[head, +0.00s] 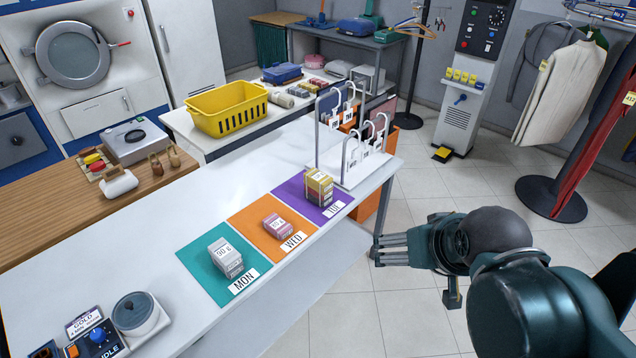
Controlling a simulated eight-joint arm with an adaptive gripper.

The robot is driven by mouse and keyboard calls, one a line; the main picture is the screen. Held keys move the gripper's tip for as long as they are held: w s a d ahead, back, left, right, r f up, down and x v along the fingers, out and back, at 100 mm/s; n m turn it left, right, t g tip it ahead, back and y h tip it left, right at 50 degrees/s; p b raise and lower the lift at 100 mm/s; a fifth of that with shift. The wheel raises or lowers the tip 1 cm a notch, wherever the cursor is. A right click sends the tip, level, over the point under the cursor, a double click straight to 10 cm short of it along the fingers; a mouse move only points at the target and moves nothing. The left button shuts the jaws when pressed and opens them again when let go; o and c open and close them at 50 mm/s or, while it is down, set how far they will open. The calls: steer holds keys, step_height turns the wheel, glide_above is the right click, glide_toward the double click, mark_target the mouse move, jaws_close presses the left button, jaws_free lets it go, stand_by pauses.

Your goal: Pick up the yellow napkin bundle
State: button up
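A small stack of bundles in yellow and brownish tones (319,187) stands on the purple mat (289,189) near the far right end of the white counter. Yellow shows on its top and side, and I cannot tell how many bundles it holds. My gripper (378,249) is to the right of the counter's edge, beyond its front side, with its fingers pointing left. It is apart from the stack. Several fingers show side by side, but I cannot tell how far they are open. No held object is visible.
Pink bundles (277,225) lie on the orange WED mat (250,222), and grey-white bundles (226,257) on the teal MON mat (205,281). A white rack with hooks (352,172) stands close behind the stack. A yellow basket (228,112) is farther back.

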stand_by(0.3)
steer(key=w+a+r+m+g+p, duration=0.1)
steer(key=w+r, duration=0.2)
steer(key=w, duration=0.4)
steer(key=w+a+r+m, duration=0.1)
steer(key=w+r, duration=0.1)
steer(key=w, duration=0.5)
steer(key=m+g+h+p, duration=0.3)
steer(key=m, duration=0.4)
glide_above(314, 179)
steer(key=f, duration=2)
steer(key=shift+s+d+f, duration=0.2)
steer(key=shift+s+f, duration=0.1)
steer(key=shift+f, duration=0.1)
steer(key=shift+w+a+f, duration=0.2)
steer(key=shift+a+f, duration=0.05)
steer(key=shift+f, duration=0.15)
